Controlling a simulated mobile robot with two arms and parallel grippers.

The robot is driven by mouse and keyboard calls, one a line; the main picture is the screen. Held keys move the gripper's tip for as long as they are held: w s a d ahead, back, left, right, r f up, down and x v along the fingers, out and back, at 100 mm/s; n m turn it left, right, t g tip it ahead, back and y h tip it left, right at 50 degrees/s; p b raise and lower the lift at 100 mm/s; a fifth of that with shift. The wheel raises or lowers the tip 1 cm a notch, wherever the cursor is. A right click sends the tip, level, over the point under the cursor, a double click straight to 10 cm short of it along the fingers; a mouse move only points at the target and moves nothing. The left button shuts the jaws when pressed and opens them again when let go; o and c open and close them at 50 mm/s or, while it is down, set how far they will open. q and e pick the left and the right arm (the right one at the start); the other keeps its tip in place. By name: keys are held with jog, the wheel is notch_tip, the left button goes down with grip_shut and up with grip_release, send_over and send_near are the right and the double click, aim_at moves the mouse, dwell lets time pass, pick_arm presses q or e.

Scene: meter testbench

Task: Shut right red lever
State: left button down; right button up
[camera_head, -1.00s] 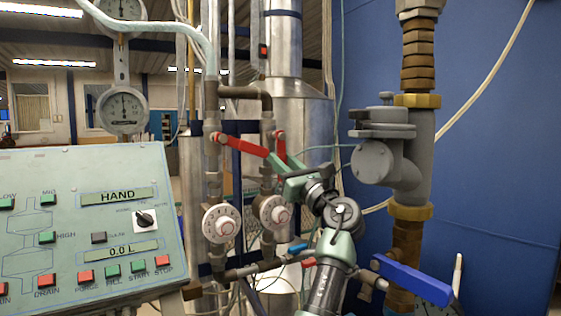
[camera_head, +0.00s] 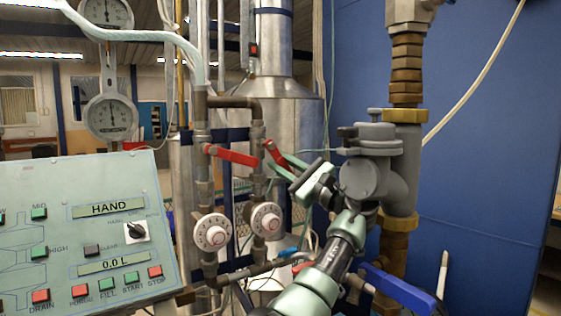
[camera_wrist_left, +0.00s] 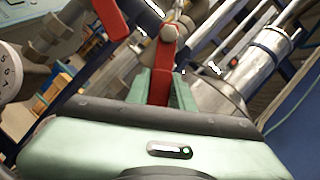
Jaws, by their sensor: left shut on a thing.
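The right red lever (camera_head: 274,151) slants down to the right from its valve on the right vertical pipe. The left red lever (camera_head: 232,155) points right from the left pipe. My left gripper (camera_head: 288,167) is at the lower end of the right red lever. In the left wrist view the right red lever (camera_wrist_left: 161,76) stands between the two green fingers of my left gripper (camera_wrist_left: 161,92), which is shut on it. The left red lever (camera_wrist_left: 110,16) shows at the top left there. My right gripper is not in view.
White round dials (camera_head: 212,232) sit below the levers. A control panel (camera_head: 60,185) stands at the left. A thick grey valve body (camera_head: 362,178) is close to the right of my gripper, with a blue lever (camera_head: 398,290) lower down.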

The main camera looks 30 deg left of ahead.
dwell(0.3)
pick_arm(q)
jog(key=c, duration=1.5)
grip_release()
